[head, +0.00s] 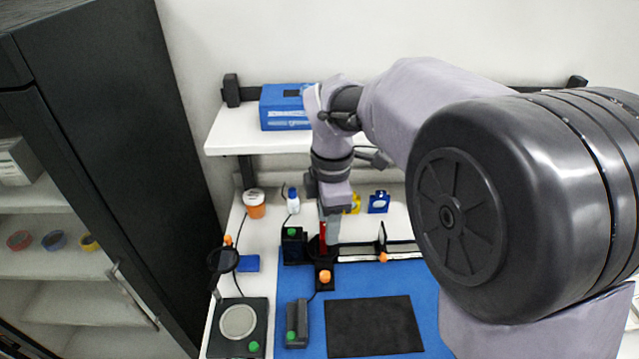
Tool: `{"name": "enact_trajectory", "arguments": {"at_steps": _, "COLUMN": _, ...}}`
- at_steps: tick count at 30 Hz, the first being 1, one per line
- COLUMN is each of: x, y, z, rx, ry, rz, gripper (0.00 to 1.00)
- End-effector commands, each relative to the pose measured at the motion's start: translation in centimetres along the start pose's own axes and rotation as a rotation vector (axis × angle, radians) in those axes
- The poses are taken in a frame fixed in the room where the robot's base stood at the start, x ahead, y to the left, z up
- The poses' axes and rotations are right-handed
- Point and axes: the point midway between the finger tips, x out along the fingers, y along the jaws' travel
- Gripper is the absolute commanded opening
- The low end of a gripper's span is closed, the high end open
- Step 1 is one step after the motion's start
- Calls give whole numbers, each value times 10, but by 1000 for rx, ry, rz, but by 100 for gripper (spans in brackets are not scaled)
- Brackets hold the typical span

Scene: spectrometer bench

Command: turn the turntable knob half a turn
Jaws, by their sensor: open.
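An orange knob (325,276) sits on a small black block at the back edge of the blue mat, in the head view. It looks like the turntable knob. A dark round part (315,247), perhaps the turntable, lies just behind it and is largely hidden by my gripper. My gripper (330,238) points down over this dark part, behind the orange knob, and appears apart from it. It is open. A narrow red thing (322,235) shows beside the fingers; I cannot tell whether they touch it.
A black box with a green button (292,245) stands close left of my gripper. A rail with an upright plate (382,238) runs to the right. A magnifier (223,260), a round-plate device (238,322) and a black pad (375,326) are nearer. A shelf (228,138) overhangs behind.

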Motion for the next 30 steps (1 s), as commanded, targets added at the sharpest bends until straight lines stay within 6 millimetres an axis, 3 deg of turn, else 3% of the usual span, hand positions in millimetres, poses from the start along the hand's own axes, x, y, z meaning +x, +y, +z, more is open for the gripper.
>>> {"name": "enact_trajectory", "arguments": {"at_steps": 5, "x": 24, "y": 10, "z": -4, "rx": -122, "ry": -10, "rz": -27, "gripper": 45}}
{"name": "enact_trajectory", "arguments": {"at_steps": 15, "x": 127, "y": 6, "z": -3, "rx": -117, "ry": -9, "rz": -28, "gripper": 45}}
{"name": "enact_trajectory", "arguments": {"at_steps": 19, "x": 159, "y": 5, "z": -2, "rx": -116, "ry": -10, "rz": -27, "gripper": 45}}
{"name": "enact_trajectory", "arguments": {"at_steps": 24, "x": 181, "y": 6, "z": -2, "rx": -116, "ry": -9, "rz": -24, "gripper": 45}}
{"name": "enact_trajectory", "arguments": {"at_steps": 30, "x": 185, "y": 5, "z": -2, "rx": -115, "ry": -9, "rz": -24, "gripper": 45}}
